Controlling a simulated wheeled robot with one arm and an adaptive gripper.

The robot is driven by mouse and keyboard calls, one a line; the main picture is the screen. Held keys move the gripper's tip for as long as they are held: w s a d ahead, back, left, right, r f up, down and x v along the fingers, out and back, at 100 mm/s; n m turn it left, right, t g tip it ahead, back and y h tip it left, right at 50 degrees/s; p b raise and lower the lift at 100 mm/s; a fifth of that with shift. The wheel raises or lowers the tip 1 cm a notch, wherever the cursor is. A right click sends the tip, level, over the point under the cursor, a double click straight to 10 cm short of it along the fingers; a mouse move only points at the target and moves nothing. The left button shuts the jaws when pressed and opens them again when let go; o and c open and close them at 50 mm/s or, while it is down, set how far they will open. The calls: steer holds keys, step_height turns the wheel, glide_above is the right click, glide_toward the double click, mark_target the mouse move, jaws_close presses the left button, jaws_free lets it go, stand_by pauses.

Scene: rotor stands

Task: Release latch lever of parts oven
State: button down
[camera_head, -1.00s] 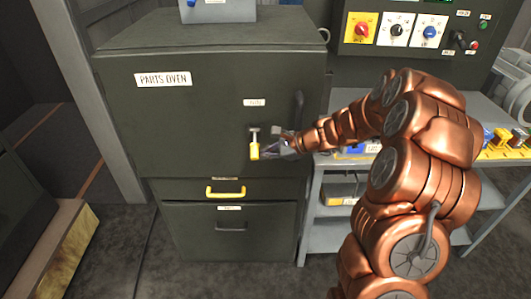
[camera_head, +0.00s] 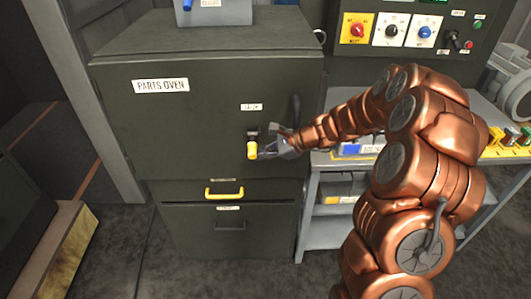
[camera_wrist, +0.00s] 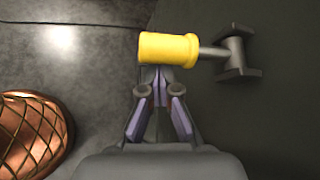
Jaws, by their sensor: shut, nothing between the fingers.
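The parts oven (camera_head: 180,125) is a dark green cabinet with a "PARTS OVEN" label on its door. Its latch lever (camera_head: 252,149) has a yellow grip on a grey stem and mount, low on the right side of the door. In the wrist view the lever's yellow grip (camera_wrist: 168,47) lies across the picture, with its mount to the right. My gripper (camera_head: 264,150) is right beside the yellow grip. In the wrist view my gripper (camera_wrist: 161,75) is shut and empty, its fingertips against or just short of the grip; contact cannot be told.
A dark vertical handle (camera_head: 295,111) stands on the door behind my arm. A yellow drawer handle (camera_head: 225,192) sits below the door. A grey shelf cart (camera_head: 318,215) and a control panel (camera_head: 400,32) are at the right.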

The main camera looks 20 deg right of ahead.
mark_target(255, 149)
steer(key=shift+s+a+r+p, duration=0.15)
steer(key=shift+r+p, duration=0.45)
steer(key=shift+r, duration=1.15)
steer(key=shift+w+r+p, duration=0.3)
steer(key=shift+r, duration=0.5)
steer(key=shift+w+d+r, duration=0.15)
steer(key=shift+d+r, duration=0.1)
steer(key=shift+r, duration=0.1)
steer(key=f+v, duration=0.1)
steer(key=v, duration=1)
steer(key=shift+s+d, duration=0.25)
steer(key=shift+s, duration=0.2)
steer(key=s+a+n+g+h, duration=0.2)
steer(key=s+a+n+g, duration=0.1)
steer(key=s+a+n, duration=0.4)
steer(key=s+a+n+g+h, duration=0.1)
steer(key=s+a+n+g, duration=0.3)
steer(key=s, duration=0.6)
steer(key=s+d+f+n+h, duration=0.1)
steer(key=s+d+n+h, duration=0.1)
steer(key=s, duration=0.7)
steer(key=s+d+f+n+h, duration=0.1)
steer(key=s+n+h, duration=0.3)
steer(key=s, duration=0.6)
steer(key=shift+d+n+h, duration=0.4)
steer(key=shift+d+n, duration=0.1)
steer(key=shift+n, duration=0.3)
